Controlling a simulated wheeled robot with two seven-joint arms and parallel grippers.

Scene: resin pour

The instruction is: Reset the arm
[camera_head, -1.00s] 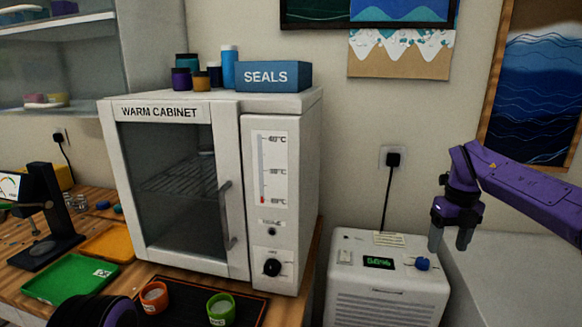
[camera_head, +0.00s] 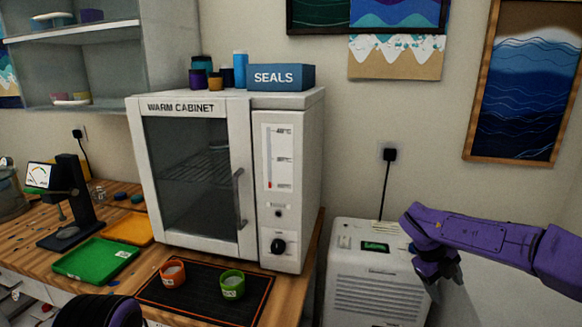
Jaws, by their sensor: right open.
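My right gripper (camera_head: 447,287) hangs at the right, beside the white dehumidifier-like unit (camera_head: 375,275) and clear of the table. It points down and is partly hidden by my purple forearm. It is open, with nothing seen in it. My left gripper is not in view; only a dark and purple part of my left arm shows at the bottom left.
The warm cabinet (camera_head: 241,115) stands shut on the wooden table. An orange cup (camera_head: 173,280) and a green cup (camera_head: 232,291) stand on a black mat (camera_head: 195,305). A green tray (camera_head: 80,268), a yellow tray (camera_head: 128,238) and a gauge stand (camera_head: 82,200) are at left.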

